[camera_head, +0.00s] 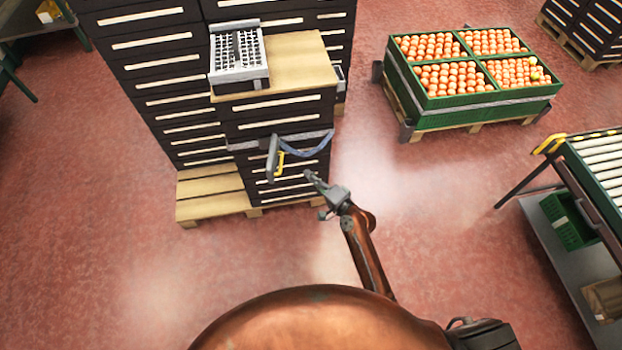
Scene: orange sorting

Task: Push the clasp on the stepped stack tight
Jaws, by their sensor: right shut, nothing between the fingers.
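The stepped stack (277,105) of dark drawer-like crates stands on a wooden pallet (214,208). Its lower step faces me. A blue-grey strap (311,146) runs across the front of this step and sags at the right. The clasp (271,160) is a grey piece with a yellow lever (281,162), standing out from the stack front on the strap. My right gripper (309,176) is shut and empty, just right of and slightly below the clasp, with a small gap in the picture. My left gripper is not in view.
A grey tray-like device (238,75) sits on the wooden board (300,66) atop the lower step. A green crate (468,105) of oranges stands on a pallet at the back right. A roller conveyor (598,160) is at the right edge. Red floor between them is clear.

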